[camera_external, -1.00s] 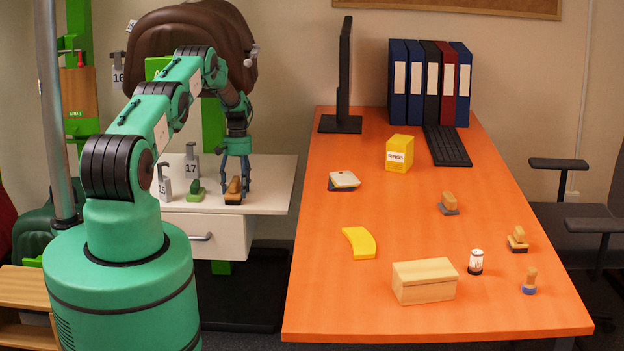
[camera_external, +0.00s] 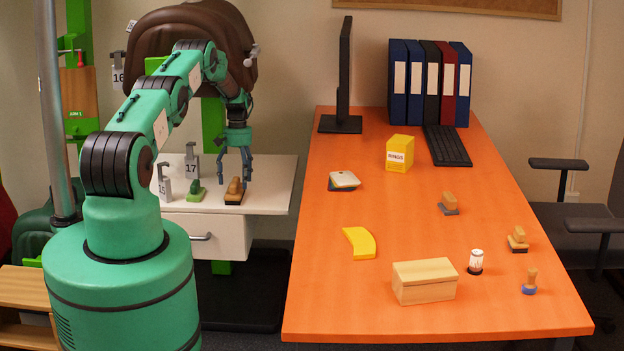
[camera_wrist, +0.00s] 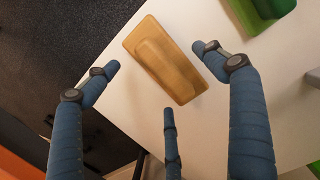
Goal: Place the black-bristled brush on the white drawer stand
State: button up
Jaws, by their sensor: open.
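The black-bristled brush (camera_external: 234,192) has a wooden handle and a dark underside. It rests upright on the top of the white drawer stand (camera_external: 272,183), near its front edge. My gripper (camera_external: 236,176) is open and empty just above the brush. In the wrist view, the brush's wooden top (camera_wrist: 165,60) lies flat on the white top (camera_wrist: 118,118), between and beyond my three spread blue fingers (camera_wrist: 158,75). The fingers appear clear of it. The bristles are hidden in the wrist view.
A green-handled brush (camera_external: 196,191) stands left of the wooden one. The orange table (camera_external: 310,290) at right holds a wooden box (camera_external: 424,281), a yellow curved piece (camera_external: 359,243) and several stamps or brushes.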

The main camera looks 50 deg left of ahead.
aim_at(238, 181)
jog(key=shift+w+a+r+p, duration=0.1)
jog(key=shift+r+p, duration=0.1)
jog(key=shift+r, duration=0.9)
jog(key=shift+w+a+r+p, duration=0.1)
jog(key=shift+r+p, duration=0.05)
jog(key=shift+r, duration=0.9)
